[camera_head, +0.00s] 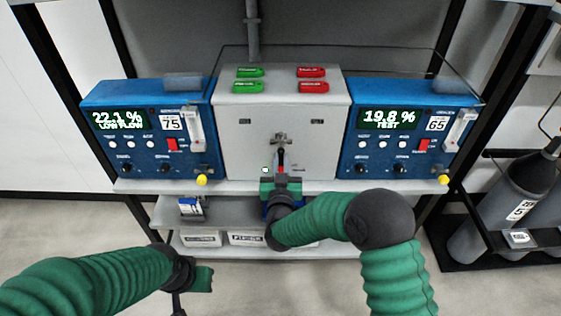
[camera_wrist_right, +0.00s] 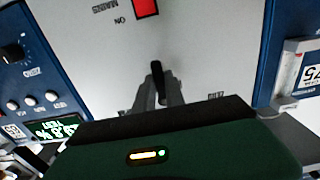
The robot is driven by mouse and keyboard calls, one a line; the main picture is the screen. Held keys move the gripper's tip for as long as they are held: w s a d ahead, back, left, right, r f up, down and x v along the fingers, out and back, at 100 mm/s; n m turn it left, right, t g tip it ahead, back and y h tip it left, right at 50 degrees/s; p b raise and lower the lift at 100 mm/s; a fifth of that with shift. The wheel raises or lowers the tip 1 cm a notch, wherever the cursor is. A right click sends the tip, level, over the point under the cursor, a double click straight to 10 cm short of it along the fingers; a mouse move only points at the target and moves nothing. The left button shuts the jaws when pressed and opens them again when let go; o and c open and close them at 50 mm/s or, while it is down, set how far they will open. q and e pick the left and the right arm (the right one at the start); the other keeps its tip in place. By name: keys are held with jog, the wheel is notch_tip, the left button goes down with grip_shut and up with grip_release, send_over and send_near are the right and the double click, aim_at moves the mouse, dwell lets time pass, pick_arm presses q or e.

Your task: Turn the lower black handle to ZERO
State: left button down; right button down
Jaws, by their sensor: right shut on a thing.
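The lower black handle (camera_head: 281,158) is on the front of the grey centre panel (camera_head: 245,140), below a small metal fitting (camera_head: 280,138). My right gripper (camera_head: 281,172) is in front of the panel and shut on this handle. In the right wrist view, the handle (camera_wrist_right: 157,70) stands out dark between the grey fingers (camera_wrist_right: 158,95). The gripper covers part of the handle and its markings, so its exact setting is hard to read. My left gripper (camera_head: 200,279) is low at the left, away from the panel; its jaws are too unclear to read.
Blue analysers flank the panel: the left one (camera_head: 140,150) reads 22.1 % LOW FLOW, the right one (camera_head: 375,145) reads 19.8 % TEST. Green labels (camera_head: 248,87) and red labels (camera_head: 313,87) are above. A lower shelf holds boxes (camera_head: 200,240). Gas cylinders (camera_head: 500,205) stand at right.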

dwell(0.3)
jog(key=shift+a+r+m+b, duration=0.45)
jog(key=shift+m+b, duration=1.55)
jog(key=shift+m, duration=1)
jog(key=shift+a+r+m+b, duration=0.5)
jog(key=shift+m+b, duration=1.45)
jog(key=shift+m, duration=1.05)
jog(key=shift+a+r+m+b, duration=0.3)
jog(key=shift+a+m+b, duration=0.25)
jog(key=shift+m+b, duration=1.95)
jog(key=shift+m+p, duration=0.45)
jog(key=shift+m, duration=0.15)
jog(key=c, duration=1.4)
grip_release()
jog(key=shift+r, duration=0.1)
